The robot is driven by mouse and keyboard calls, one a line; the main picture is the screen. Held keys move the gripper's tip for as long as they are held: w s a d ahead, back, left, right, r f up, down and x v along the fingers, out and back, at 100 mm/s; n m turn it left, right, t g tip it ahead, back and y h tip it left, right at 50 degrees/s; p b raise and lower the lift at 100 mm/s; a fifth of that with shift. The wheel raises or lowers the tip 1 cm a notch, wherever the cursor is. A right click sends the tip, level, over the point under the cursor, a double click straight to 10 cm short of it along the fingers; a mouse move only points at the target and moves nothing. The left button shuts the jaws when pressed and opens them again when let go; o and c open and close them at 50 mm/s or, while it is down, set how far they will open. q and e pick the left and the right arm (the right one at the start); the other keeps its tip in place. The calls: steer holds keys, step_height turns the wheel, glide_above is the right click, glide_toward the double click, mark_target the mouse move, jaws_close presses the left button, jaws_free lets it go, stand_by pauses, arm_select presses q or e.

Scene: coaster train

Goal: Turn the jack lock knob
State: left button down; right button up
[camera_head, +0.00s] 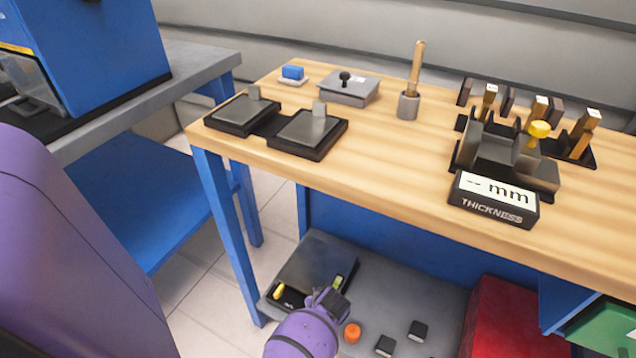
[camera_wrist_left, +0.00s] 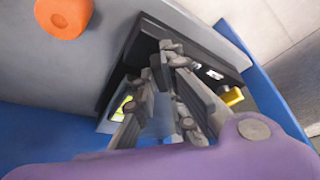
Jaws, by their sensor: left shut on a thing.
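My left gripper (camera_head: 331,290) reaches down to a dark flat device (camera_head: 312,262) on the grey lower shelf. The wrist view shows its fingers (camera_wrist_left: 171,55) close together over the device (camera_wrist_left: 135,60). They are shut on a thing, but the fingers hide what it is. A yellow-green part (camera_head: 338,283) lies beside the fingers. A yellow lever-like part (camera_head: 279,290) is at the device's front left, and it also shows in the wrist view (camera_wrist_left: 232,96). An orange knob (camera_head: 352,333) stands apart on the shelf, right of the gripper. I cannot tell which part is the jack lock knob. My right gripper is out of view.
Dark blocks (camera_head: 418,330) and a red box (camera_head: 500,325) are to the right. A blue table leg (camera_head: 228,230) is close on the left.

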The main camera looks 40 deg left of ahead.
arm_select(q)
steer(key=n, duration=0.1)
steer(key=n+g, duration=0.1)
steer(key=shift+w+d+f+n+b, duration=0.1)
steer(key=shift+w+d+n+b, duration=0.05)
steer(key=shift+n+b, duration=0.25)
steer(key=n, duration=0.1)
steer(key=n+g+b, duration=0.1)
steer(key=n, duration=0.1)
steer(key=shift+w+n, duration=0.2)
steer(key=shift+n, duration=0.1)
steer(key=n+g+b, duration=0.1)
steer(key=n+b, duration=0.1)
steer(key=n, duration=0.1)
steer(key=shift+w+g, duration=0.15)
steer(key=shift+g, duration=0.15)
steer(key=shift+n+g+b, duration=0.6)
steer(key=shift+n+b, duration=0.1)
steer(key=shift+n, duration=1)
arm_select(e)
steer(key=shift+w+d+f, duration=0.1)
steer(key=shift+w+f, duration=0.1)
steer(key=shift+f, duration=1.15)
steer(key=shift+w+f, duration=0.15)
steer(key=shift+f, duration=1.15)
arm_select(q)
steer(key=shift+w, duration=0.1)
steer(key=c, duration=1.8)
jaws_free()
